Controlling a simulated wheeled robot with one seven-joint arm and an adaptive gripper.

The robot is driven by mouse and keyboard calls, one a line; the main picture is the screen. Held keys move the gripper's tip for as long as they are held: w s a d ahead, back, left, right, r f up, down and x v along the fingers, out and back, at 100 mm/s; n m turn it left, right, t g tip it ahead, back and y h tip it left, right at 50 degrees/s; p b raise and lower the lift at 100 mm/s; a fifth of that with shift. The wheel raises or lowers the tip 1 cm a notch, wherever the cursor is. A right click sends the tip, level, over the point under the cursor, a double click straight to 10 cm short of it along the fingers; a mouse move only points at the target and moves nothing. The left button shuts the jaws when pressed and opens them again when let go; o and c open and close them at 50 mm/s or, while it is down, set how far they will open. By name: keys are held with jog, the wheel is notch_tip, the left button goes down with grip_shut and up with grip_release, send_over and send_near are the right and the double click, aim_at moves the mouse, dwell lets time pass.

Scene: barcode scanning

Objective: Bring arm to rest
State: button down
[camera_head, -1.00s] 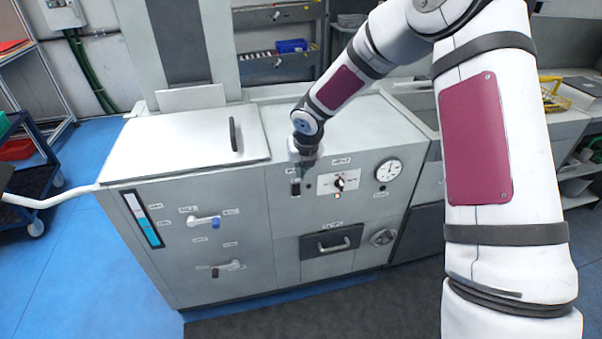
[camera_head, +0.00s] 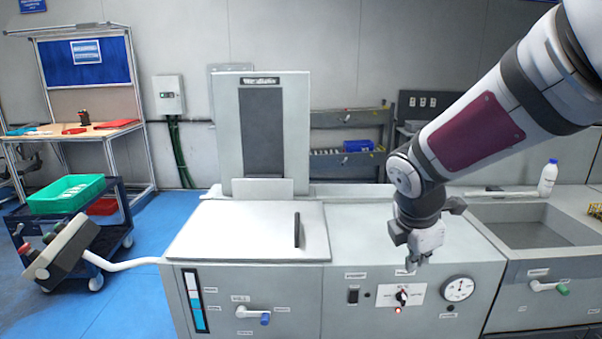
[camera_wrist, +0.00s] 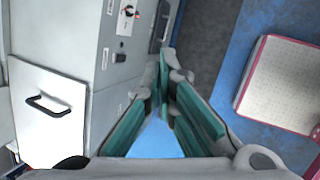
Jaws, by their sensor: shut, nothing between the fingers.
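My arm reaches in from the upper right in the head view and bends down at the wrist. My gripper (camera_head: 411,268) hangs in front of the grey machine (camera_head: 345,225), near its knob panel. In the wrist view, the green-padded fingers of my gripper (camera_wrist: 165,62) come together at their tips, with nothing between them. I cannot tell the exact gap to the machine, but I see no clear contact. The white lid (camera_head: 240,228) with its dark handle (camera_head: 297,230) lies closed on the machine's top.
The front carries a knob (camera_head: 402,297) with a red light below, a dial (camera_head: 459,289) and a blue-tipped lever (camera_head: 254,315). A sink (camera_head: 535,228) and white bottle (camera_head: 547,177) stand right. A cart with a green crate (camera_head: 66,193) is left; blue floor (camera_head: 150,285) lies between.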

jog(key=s+a+r+m+y, duration=0.1)
jog(key=s+r+m, duration=0.1)
jog(key=s+m, duration=0.8)
jog(key=s+a+r+m+y, duration=0.1)
jog(key=s+r+m+y, duration=0.1)
jog(key=s+m, duration=0.8)
jog(key=s+r, duration=0.1)
jog(key=s, duration=0.4)
jog(key=shift+a+r, duration=0.25)
jog(key=shift+a, duration=0.05)
